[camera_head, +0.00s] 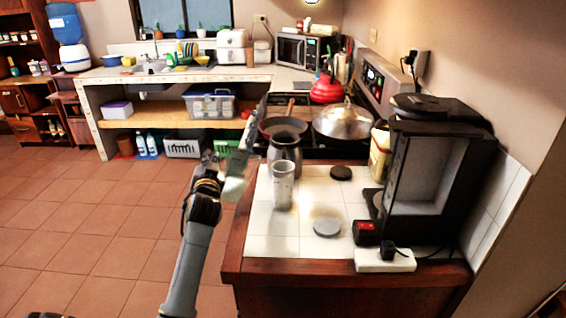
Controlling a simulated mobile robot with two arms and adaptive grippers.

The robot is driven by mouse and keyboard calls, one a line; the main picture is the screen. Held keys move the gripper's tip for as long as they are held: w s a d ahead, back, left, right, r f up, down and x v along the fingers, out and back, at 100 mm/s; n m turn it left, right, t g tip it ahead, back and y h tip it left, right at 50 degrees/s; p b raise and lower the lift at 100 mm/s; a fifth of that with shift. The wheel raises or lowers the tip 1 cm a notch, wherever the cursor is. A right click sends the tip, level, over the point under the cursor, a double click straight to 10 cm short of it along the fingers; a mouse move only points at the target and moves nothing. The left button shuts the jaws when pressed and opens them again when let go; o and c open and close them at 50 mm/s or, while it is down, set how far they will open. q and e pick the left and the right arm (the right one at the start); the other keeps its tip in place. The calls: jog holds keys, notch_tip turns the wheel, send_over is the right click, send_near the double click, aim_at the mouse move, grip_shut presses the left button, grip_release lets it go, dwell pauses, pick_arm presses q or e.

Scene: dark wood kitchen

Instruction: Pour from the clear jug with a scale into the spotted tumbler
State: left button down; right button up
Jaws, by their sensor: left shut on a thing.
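The spotted tumbler (283,188), pale and tall, stands upright on the white tiled counter (270,243) near its left edge. My left gripper (222,168) is left of the counter, at about the tumbler's height in the picture. It is shut on a pale, see-through thing that looks like the clear jug (236,182). The jug seems tilted and is apart from the tumbler in the picture. Its scale and its contents are too small to make out. The fingers are partly hidden and blend with the jug. My right gripper is not in view.
A dark grey pot (286,150) stands just behind the tumbler. A grey disc (327,226) and a dark disc (341,173) lie on the tiles. A black coffee machine (430,160) and a white power strip (385,260) are at the right. The stove holds a lidded pan (342,122).

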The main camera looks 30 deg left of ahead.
pick_arm(q)
jog(key=w+d+r+m+p, duration=0.1)
jog(key=r, duration=0.1)
jog(key=w+d+r+m+p, duration=0.1)
jog(key=r+m, duration=0.1)
jog(key=w+d+r+m+p, duration=0.1)
jog(key=r+p, duration=0.1)
jog(key=shift+w+d, duration=0.1)
jog(key=shift+d, duration=0.15)
jog(key=shift+w+d+r+m+p, duration=0.35)
jog(key=shift+r+m+p, duration=0.15)
jog(key=shift+m+p, duration=0.15)
jog(key=shift+w+d+r+m+p, duration=0.25)
jog(key=shift+d+r+m+p, duration=0.1)
jog(key=shift+r+m+p, duration=0.3)
jog(key=shift+w+d+r+m+p, duration=0.3)
jog(key=shift+d+r+m+p, duration=0.1)
jog(key=shift+m+p, duration=0.3)
jog(key=shift+w+d+r+m+p, duration=0.3)
jog(key=shift+d+r+m+p, duration=0.1)
jog(key=shift+m+p, duration=0.15)
